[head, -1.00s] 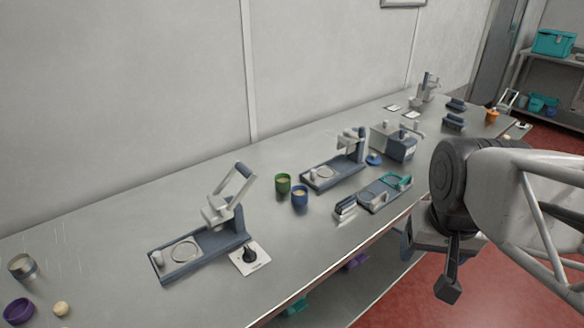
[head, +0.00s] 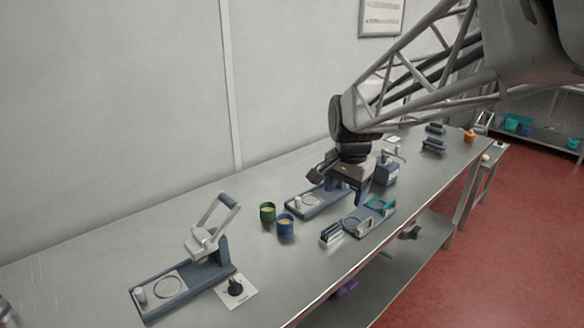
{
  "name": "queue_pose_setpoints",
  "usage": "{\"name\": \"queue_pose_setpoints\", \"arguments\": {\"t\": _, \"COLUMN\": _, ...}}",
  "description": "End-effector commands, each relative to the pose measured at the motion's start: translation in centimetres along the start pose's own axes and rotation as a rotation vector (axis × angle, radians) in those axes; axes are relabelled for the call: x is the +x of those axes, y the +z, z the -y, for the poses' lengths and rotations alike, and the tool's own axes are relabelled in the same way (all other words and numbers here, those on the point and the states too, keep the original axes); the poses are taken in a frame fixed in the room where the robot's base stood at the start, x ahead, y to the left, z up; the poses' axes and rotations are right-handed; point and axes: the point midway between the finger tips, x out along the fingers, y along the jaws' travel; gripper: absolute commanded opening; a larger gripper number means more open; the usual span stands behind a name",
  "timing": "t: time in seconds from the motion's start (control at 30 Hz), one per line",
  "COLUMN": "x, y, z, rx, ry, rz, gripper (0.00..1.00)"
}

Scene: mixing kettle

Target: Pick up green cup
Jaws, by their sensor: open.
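The green cup (head: 267,213) stands upright on the steel table, close beside the blue cup (head: 285,224), which is to its right and nearer the table's front edge. Both cups have something pale yellow inside. My gripper (head: 340,187) is above the table to the right of the green cup, apart from it, over the second grey-blue device. It is open and I see nothing between its fingers. My arm and gripper hide most of that device's upper part.
A device with a raised handle (head: 206,253) stands at the left, with a black knob on a white plate (head: 237,289) beside it. A small rack (head: 331,234) and a tray with a teal part (head: 370,218) lie near the front edge. The table behind the cups is clear.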

Motion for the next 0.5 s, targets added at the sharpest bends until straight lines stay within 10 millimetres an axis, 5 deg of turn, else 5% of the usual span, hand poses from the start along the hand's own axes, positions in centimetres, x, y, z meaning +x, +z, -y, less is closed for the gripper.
{"name": "queue_pose_setpoints", "arguments": {"t": 0.5, "x": 6.2, "y": -4.0, "z": 13.2, "rx": 0.302, "ry": 0.048, "rz": 0.041, "gripper": 0.71}}
